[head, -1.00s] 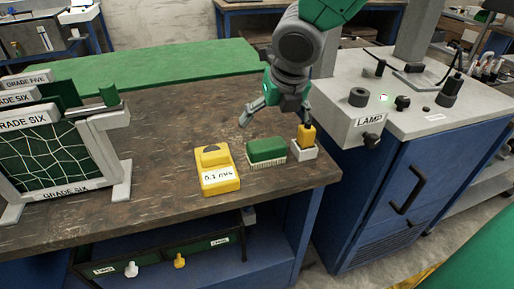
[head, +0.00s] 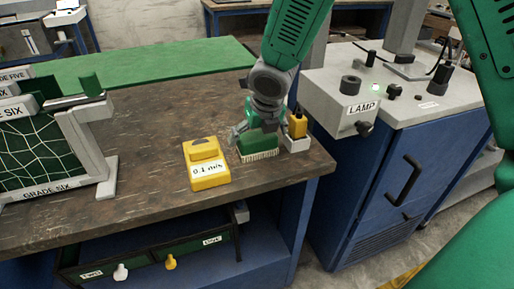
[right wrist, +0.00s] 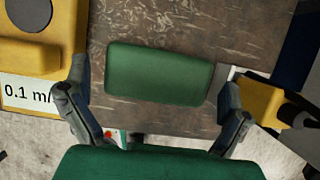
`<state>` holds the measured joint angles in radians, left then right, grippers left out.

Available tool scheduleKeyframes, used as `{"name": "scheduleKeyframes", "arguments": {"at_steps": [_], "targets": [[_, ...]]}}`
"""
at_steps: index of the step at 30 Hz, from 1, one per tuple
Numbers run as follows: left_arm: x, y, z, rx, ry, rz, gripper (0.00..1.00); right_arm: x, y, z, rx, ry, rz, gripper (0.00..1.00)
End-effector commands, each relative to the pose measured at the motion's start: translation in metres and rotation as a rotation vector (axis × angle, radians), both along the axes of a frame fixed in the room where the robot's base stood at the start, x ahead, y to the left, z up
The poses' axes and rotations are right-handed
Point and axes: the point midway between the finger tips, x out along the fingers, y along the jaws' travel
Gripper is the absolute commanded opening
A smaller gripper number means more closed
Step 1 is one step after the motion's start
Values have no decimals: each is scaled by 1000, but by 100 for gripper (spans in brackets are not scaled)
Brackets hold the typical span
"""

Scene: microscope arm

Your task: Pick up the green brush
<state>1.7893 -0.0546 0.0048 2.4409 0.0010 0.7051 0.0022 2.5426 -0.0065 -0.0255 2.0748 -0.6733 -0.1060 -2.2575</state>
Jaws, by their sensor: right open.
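The green brush (head: 259,146) stands bristles down on the brown table near its front right edge. It also shows in the right wrist view (right wrist: 158,74) as a green block. My right gripper (head: 259,128) is right above the brush in the head view, partly hiding its top. In the right wrist view its two fingers (right wrist: 157,108) are spread apart, one toward each end of the brush, with nothing held between them. I cannot tell whether a finger touches the brush. My left gripper is not in view.
A yellow block labelled 0.1 m/s (head: 208,176) stands close left of the brush. A white holder (head: 297,144) with a yellow-and-black item (head: 298,124) is close on the right. The grey lamp box (head: 351,100) is beyond it.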

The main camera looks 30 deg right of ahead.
Motion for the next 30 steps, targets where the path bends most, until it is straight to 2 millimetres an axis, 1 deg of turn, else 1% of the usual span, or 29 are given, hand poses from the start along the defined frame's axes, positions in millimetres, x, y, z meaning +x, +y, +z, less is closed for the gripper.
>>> {"name": "scheduleKeyframes", "arguments": {"at_steps": [1,3,10,11,12,14,15,17,18,23,25,28,30], "targets": [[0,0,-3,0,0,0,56,2,0,-7,-1,1,1,100],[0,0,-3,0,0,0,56,3,-1,-10,-1,0,3,100],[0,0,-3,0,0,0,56,4,-1,-10,0,-2,2,100],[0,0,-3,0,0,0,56,4,-1,-10,0,-2,2,96],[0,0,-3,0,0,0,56,4,-1,-10,0,-2,2,82],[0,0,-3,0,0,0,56,4,-1,-10,0,-1,2,61],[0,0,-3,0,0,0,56,4,-1,-10,0,-1,2,57],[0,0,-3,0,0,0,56,4,-1,-10,0,-1,2,57],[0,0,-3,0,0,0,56,4,-1,-10,0,-1,1,52],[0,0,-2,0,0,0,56,4,-1,-10,0,-1,1,52],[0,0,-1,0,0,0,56,4,-1,-5,0,-1,1,52],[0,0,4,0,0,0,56,5,-1,9,3,-4,-1,52],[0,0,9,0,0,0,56,5,-1,24,4,-6,1,52]]}}
